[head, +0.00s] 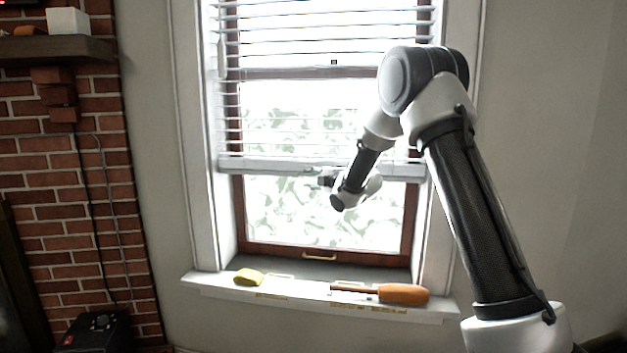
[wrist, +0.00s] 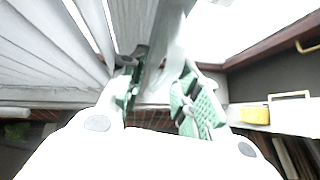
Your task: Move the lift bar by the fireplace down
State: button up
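The lift bar (head: 270,163) is the pale bottom rail of the white blind, level across the window at about mid-height. My gripper (head: 326,181) is at this rail, right of its middle, and partly hidden by my wrist in the head view. In the wrist view, the green-padded fingers of my gripper (wrist: 157,88) stand apart. The rail (wrist: 168,45) runs between them, with the blind slats (wrist: 45,45) on the left. A gap shows between the fingers; I cannot tell whether either pad touches the rail.
Below, the white windowsill (head: 215,283) holds a yellow sponge-like block (head: 248,277) and an orange-handled tool (head: 403,294). The block also shows in the wrist view (wrist: 254,115). The brick fireplace (head: 65,170) is at left. The lower window pane (head: 285,215) is uncovered.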

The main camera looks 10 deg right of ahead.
jog(key=shift+w, duration=0.1)
grip_shut()
jog(key=shift+f, duration=0.1)
notch_tip(320, 180, down, 29)
dwell(0.4)
grip_release()
dwell(0.4)
jog(key=v, duration=1.2)
